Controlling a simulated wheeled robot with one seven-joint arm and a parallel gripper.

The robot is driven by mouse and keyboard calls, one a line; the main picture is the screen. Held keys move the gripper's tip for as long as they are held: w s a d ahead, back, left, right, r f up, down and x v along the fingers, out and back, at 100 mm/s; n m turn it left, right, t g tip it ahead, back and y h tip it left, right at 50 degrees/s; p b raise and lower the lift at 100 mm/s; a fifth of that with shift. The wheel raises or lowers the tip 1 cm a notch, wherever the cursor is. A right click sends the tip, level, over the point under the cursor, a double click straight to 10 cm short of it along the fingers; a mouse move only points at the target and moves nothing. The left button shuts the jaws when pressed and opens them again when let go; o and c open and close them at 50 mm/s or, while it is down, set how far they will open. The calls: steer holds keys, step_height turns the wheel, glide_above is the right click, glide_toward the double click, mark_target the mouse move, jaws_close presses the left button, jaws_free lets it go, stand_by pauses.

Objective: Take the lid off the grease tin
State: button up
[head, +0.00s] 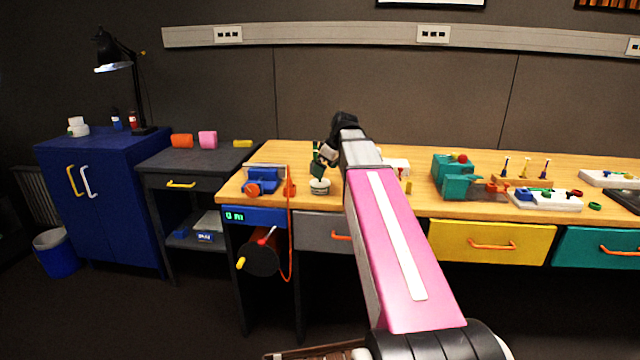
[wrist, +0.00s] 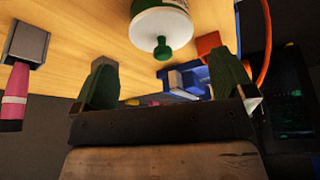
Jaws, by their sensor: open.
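The grease tin (head: 319,187) is a small white, green-marked tin near the front edge of the wooden bench in the head view. In the wrist view the tin (wrist: 160,24) shows at the top centre, and its lid has a green knob (wrist: 162,48) facing my gripper. The lid is on the tin. My gripper (head: 318,168) is just above the tin in the head view. In the wrist view my gripper (wrist: 165,80) has its green fingers wide apart, with nothing between them. The knob lies beyond the fingertips, roughly in line with the gap.
A blue device (head: 264,179) with an orange part stands left of the tin, and an orange cable (head: 290,230) hangs over the bench edge. A teal device (head: 455,180) stands farther right. A pink-handled item (wrist: 15,95) shows at the left of the wrist view.

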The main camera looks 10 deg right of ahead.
steer(key=x, duration=0.4)
steer(key=shift+a+f, duration=0.15)
steer(key=shift+f, duration=0.05)
steer(key=c, duration=0.9)
steer(key=shift+o, duration=0.2)
steer(key=shift+r, duration=0.1)
